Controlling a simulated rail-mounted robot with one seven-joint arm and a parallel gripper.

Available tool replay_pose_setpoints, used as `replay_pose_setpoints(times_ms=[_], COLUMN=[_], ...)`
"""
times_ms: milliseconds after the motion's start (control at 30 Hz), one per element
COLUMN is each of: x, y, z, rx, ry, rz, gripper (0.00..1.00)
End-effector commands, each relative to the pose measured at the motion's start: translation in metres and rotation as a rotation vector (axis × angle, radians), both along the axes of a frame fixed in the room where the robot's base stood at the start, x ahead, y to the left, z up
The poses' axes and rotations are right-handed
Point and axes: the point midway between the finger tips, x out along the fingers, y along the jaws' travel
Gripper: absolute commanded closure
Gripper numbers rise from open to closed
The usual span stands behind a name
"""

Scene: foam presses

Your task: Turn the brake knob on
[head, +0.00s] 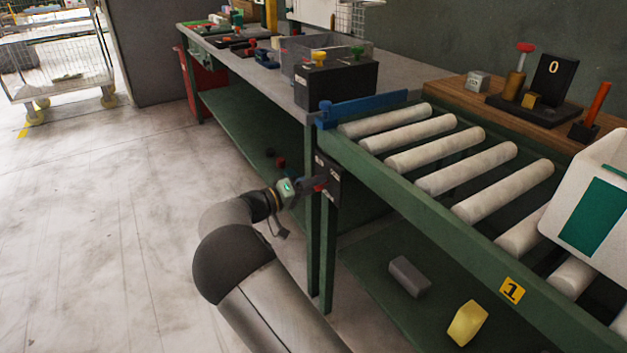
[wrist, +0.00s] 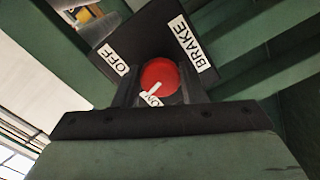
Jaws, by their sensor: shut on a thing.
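The brake knob (wrist: 160,75) is round and red, with a white pointer line. It sits on a black panel (wrist: 145,35) with white OFF, BRAKE and ON labels. In the wrist view the pointer runs toward the ON label, which is partly covered. My gripper (wrist: 158,88) has a dark finger on each side of the knob and is shut on it. In the head view the panel (head: 333,172) is fixed to the green conveyor leg, and my gripper (head: 314,184) reaches it from the left. A bit of red knob (head: 319,188) shows there.
The roller conveyor (head: 450,165) runs to the right of the panel, with a white bin (head: 595,200) on it. The lower shelf holds a grey block (head: 409,277) and a yellow block (head: 467,323). The floor (head: 100,240) on the left is clear.

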Motion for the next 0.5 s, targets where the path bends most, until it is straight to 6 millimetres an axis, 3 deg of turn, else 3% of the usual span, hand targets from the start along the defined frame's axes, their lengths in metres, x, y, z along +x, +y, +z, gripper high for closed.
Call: replay_pose_setpoints(times_ms=[500], x=[-0.0007], y=[0.0], z=[0.0023], rx=[-0.226], ry=[0.343], rz=[-0.001], gripper=[0.85])
